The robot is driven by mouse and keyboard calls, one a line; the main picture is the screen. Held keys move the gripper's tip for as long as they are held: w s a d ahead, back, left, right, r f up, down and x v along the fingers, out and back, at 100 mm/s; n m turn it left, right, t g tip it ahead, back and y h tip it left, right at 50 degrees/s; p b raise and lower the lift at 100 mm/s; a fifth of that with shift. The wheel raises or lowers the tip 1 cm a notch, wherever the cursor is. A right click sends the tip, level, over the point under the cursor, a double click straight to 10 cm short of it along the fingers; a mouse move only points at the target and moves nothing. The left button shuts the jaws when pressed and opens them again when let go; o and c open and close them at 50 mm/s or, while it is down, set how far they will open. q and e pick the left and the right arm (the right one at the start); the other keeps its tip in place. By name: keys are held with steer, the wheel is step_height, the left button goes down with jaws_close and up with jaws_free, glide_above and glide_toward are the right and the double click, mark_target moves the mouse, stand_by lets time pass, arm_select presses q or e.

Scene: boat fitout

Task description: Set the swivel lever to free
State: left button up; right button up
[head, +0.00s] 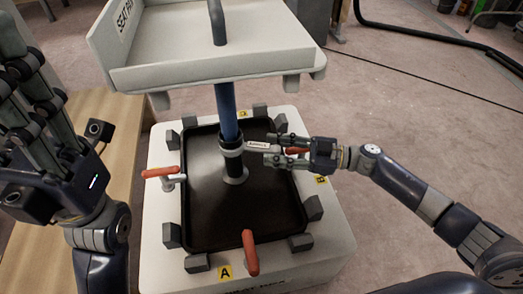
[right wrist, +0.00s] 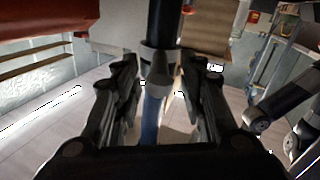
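The swivel lever (head: 257,146) is a light grey, labelled bar. It sticks out to the right from the collar (head: 231,148) on the blue-and-black seat post (head: 227,112). My right gripper (head: 277,150) is at the lever's outer end, its fingers pointing left toward the post. In the right wrist view, the fingers (right wrist: 158,78) stand apart on either side of the lever (right wrist: 158,72), with gaps showing. Whether either finger touches it I cannot tell. My left gripper (head: 28,85) is raised at the left edge, fingers apart and empty, away from the lever.
The seat pan (head: 210,50) overhangs the post. Red-handled clamps (head: 160,172) (head: 250,254) and grey blocks surround the dark tray (head: 205,225) on the white base. Another red handle (head: 297,151) shows by my right gripper.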

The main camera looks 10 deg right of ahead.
mark_target(240, 147)
steer(key=shift+b+x, duration=0.4)
steer(key=shift+x, duration=1.55)
jaws_close()
